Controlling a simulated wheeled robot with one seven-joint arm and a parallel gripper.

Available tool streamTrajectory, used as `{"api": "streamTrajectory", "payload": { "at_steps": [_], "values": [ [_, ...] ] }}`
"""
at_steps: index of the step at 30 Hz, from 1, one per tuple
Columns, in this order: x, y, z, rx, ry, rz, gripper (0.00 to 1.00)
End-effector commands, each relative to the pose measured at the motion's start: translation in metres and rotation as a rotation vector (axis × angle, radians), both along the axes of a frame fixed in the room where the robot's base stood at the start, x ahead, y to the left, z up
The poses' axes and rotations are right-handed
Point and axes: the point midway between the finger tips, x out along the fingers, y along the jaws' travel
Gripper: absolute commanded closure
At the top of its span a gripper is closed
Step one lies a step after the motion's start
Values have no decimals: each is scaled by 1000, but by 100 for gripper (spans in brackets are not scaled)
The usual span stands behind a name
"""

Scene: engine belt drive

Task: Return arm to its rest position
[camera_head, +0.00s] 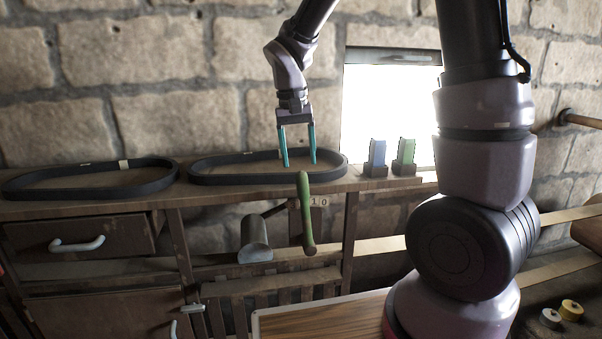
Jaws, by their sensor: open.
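My gripper (298,145) is open and points down, with its two teal fingers apart and nothing seen between them. It hangs in front of the stone wall, over the second black belt (205,178). Whether the fingertips touch the belt or hover near it, I cannot tell. My arm reaches in from the top of the picture, and its thick lower links fill the right side.
Another black belt (90,187) lies on the wooden bench at left. A blue box (377,153) and a green box (405,152) stand at right on the bench. Two small rolls (570,310) sit low right.

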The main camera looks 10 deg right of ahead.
Motion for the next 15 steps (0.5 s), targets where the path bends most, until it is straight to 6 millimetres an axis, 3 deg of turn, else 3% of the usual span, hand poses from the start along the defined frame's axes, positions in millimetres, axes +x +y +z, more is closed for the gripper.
{"api": "streamTrajectory", "payload": {
  "at_steps": [4,15],
  "values": [
    [0,1,12,1,0,-1,31],
    [-1,0,15,4,-3,-3,31]
  ]
}}
